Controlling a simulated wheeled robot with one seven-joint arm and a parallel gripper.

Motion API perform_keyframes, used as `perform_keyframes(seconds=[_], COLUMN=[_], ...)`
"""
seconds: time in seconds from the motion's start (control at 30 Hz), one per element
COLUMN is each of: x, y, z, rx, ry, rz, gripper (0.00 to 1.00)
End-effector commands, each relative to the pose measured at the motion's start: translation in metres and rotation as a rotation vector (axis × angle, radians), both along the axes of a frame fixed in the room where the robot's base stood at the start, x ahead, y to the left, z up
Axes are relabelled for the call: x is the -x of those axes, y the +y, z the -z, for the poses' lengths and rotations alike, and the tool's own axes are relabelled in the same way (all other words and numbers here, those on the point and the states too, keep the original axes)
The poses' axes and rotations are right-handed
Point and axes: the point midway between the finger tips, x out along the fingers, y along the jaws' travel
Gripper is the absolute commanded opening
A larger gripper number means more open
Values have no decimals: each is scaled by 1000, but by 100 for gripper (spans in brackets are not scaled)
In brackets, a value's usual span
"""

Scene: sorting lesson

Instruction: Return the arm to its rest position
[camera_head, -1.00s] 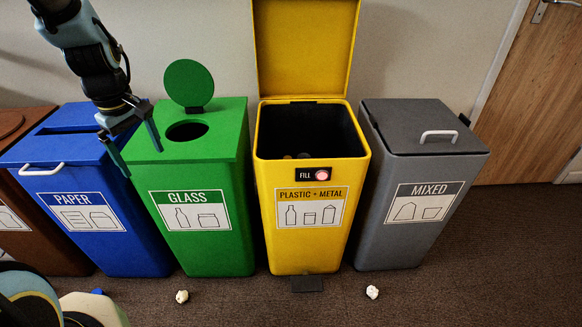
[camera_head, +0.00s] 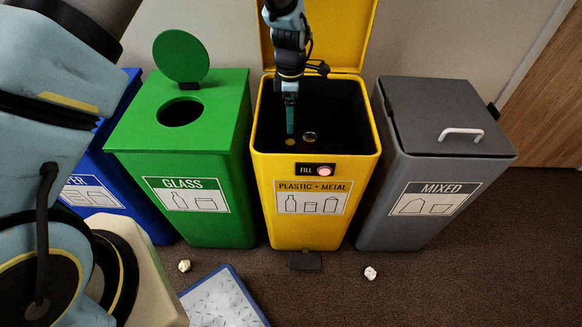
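My gripper (camera_head: 290,117) points down over the open yellow plastic and metal bin (camera_head: 316,230), in front of its raised lid. Its fingers are seen edge-on, so I cannot tell how far apart they are. Parts of my own arm fill the left side of the view and hide part of the blue bin.
The green glass bin (camera_head: 210,222) has its round lid up. The grey mixed bin (camera_head: 400,220) is shut. The blue paper bin (camera_head: 135,205) is partly hidden. Two crumpled pale scraps (camera_head: 184,265) (camera_head: 370,273) lie on the floor. A blue-rimmed pale panel (camera_head: 222,300) shows at the bottom.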

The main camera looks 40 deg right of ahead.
Motion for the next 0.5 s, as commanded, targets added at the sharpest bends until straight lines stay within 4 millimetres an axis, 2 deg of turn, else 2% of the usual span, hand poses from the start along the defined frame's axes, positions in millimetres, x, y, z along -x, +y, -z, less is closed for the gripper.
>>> perform_keyframes(seconds=[0.03,0.3,0.5], x=[0,0,-1], y=[1,1,1], z=[16,63,76], rx=[-1,-1,-1], ry=[0,0,-1], rz=[0,1,0], gripper=[100,100,100])
